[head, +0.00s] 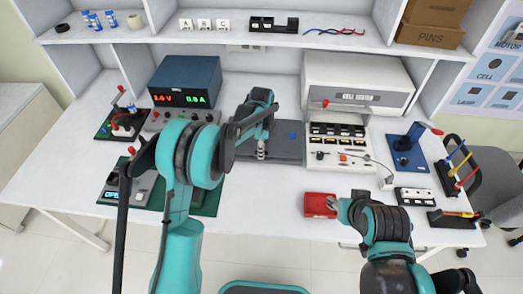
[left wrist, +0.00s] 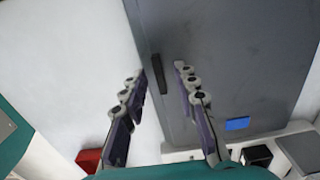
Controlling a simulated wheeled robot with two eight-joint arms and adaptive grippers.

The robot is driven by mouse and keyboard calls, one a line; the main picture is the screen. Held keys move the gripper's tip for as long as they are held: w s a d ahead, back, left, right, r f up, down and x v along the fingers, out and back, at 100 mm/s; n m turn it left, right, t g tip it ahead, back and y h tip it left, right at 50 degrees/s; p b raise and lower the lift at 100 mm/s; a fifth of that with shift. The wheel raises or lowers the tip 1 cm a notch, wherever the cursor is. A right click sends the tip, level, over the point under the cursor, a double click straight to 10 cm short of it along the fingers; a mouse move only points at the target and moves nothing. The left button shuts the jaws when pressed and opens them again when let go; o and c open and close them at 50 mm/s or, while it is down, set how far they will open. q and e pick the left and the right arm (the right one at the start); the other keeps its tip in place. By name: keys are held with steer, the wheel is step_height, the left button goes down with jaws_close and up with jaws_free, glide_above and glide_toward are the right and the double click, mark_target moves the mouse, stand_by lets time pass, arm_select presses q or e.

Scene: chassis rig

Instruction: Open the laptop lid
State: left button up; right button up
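The laptop is a flat dark grey slab (head: 287,152) lying on the white table in the middle, its lid down. In the left wrist view its grey lid (left wrist: 215,60) fills the upper right, with a blue patch near one edge. My left gripper (head: 261,154) is above the laptop's front part, its arm hiding part of the laptop. In the left wrist view my left gripper (left wrist: 159,74) is open and empty, with a dark strip on the laptop's edge between its fingertips. My right gripper (head: 333,207) is at the right side of a red box; its fingers are too small to read.
The red box (head: 318,206) lies near the table's front edge. A switch panel (head: 337,157) stands close right of the laptop, and a blue power supply (head: 187,80) and white instrument (head: 357,80) stand behind. A dark green board (head: 209,203) lies front left.

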arm_select(q)
jaws_close()
steer(key=shift+r, duration=0.15)
